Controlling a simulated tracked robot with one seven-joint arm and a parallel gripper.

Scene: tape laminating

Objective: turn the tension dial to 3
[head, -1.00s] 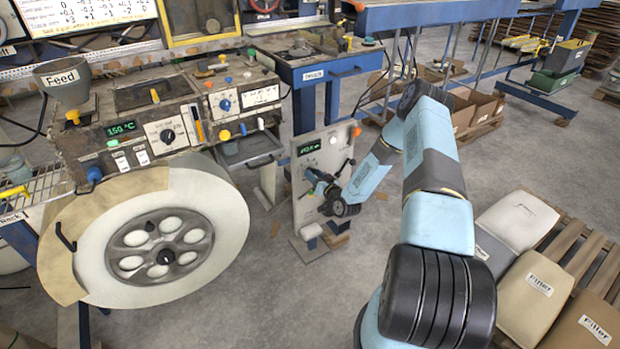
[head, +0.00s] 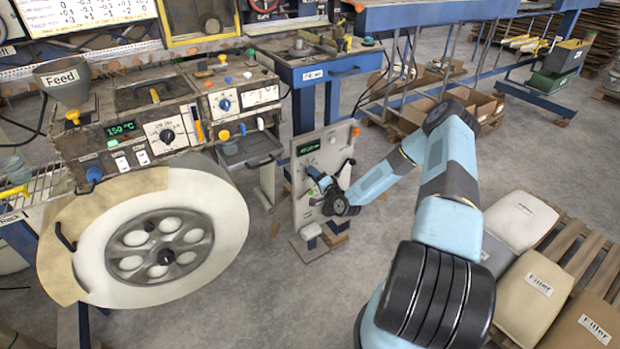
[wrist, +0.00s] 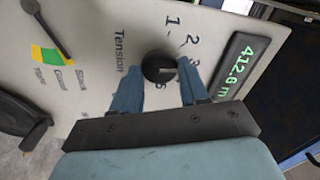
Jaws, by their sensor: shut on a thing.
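The tension dial (wrist: 158,67) is a round black knob beside the word "Tension" on a pale upright panel (wrist: 100,85). The numbers 1, 2 and 3 show beside it and a 6 below it; others are hidden by a finger. A faint mark on the knob faces right in the wrist view, but I cannot surely read its number. My gripper (wrist: 160,78) has one blue finger on each side of the knob and is shut on it. In the head view my gripper (head: 315,176) is at the panel (head: 303,205), where it hides the dial.
A green display (wrist: 235,66) reading 412.6 m is close to the right finger. A slack-good-tight gauge (wrist: 46,56) with a dark needle is at upper left. A big white roll (head: 105,225) stands left of the panel; filler sacks (head: 520,222) lie on a pallet at right.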

